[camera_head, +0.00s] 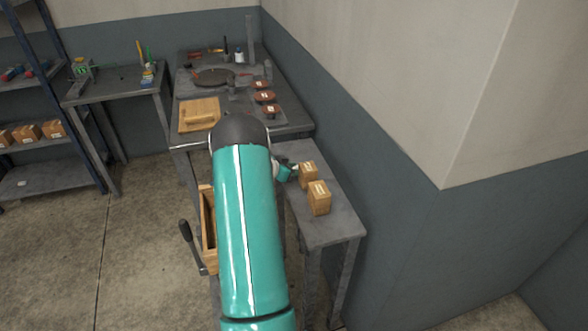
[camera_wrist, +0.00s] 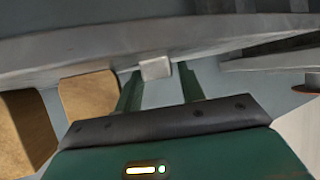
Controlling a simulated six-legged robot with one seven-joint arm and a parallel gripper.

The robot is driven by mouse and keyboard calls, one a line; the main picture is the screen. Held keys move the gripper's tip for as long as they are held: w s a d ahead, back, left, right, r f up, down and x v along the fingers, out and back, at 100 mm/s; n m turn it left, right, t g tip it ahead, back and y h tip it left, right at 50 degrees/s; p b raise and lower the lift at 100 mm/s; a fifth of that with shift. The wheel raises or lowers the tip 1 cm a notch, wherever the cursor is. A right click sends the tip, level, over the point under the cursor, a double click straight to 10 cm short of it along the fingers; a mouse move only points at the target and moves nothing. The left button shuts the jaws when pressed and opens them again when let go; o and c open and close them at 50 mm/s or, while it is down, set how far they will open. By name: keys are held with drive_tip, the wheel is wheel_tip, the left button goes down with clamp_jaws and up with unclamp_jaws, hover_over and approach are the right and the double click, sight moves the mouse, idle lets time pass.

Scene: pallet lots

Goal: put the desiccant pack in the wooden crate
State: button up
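A small pale block, which looks like the desiccant pack (camera_wrist: 155,68), shows in the wrist view against the edge of a grey table. My gripper (camera_wrist: 160,80) is open, with its two green fingers apart on either side of the block and a gap at least on the right. I cannot tell whether a finger touches it. In the head view my gripper (camera_head: 291,171) is beside the cardboard boxes on the low grey table, and the pack is not clear there. The wooden crate (camera_head: 207,232) is left of my arm, which hides much of it.
Two cardboard boxes (camera_head: 319,198) stand on the grey side table (camera_head: 330,228), close to my gripper. A workbench (camera_head: 290,128) behind holds a wooden tray (camera_head: 200,114) and several reddish discs. A wall rises on the right. A dark-handled lever (camera_head: 190,240) stands by the crate. Floor at left is clear.

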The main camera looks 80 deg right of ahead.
drive_tip(key=shift+r, duration=0.1)
drive_tip(key=shift+r, duration=0.15)
drive_tip(key=v, duration=1.2)
